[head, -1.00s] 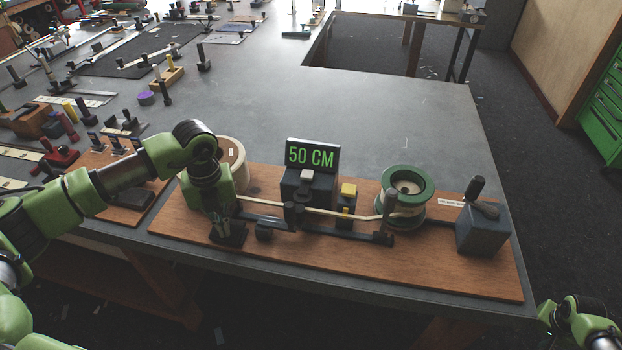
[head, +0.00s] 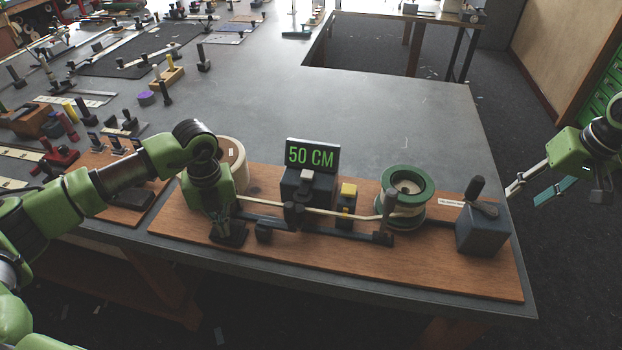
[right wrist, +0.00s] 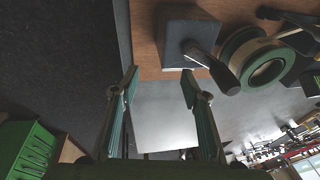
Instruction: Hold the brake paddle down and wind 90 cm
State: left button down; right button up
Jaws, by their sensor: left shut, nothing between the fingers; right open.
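My left gripper (head: 222,218) is shut and points down onto the black brake paddle (head: 229,234) at the left end of the winding board (head: 460,280). Its fingertips appear to touch the paddle. The display (head: 312,155) reads 50 CM. A pale tape runs from the cream roll (head: 231,155) to the green-rimmed spool (head: 407,186). The crank (head: 476,190) stands on a dark block (head: 483,232) at the board's right end. My right gripper (head: 530,190) is open and empty, right of the crank. In the right wrist view, the crank handle (right wrist: 222,70) lies beyond the right finger.
A yellow button (head: 348,190) stands between the display and the spool. Several tools and small fixtures fill the table's left and back. The grey table top (head: 400,120) behind the board is clear. Green drawers (right wrist: 30,150) show in the right wrist view.

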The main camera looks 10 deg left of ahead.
aim_at(482, 181)
jog(key=a+r+n, duration=0.6)
jog(key=a+r, duration=0.2)
jog(key=a, duration=0.2)
jog(key=x, duration=1)
jog(key=shift+s+d+f, duration=0.15)
jog(key=shift+s+d, duration=0.2)
jog(key=c, duration=1.1)
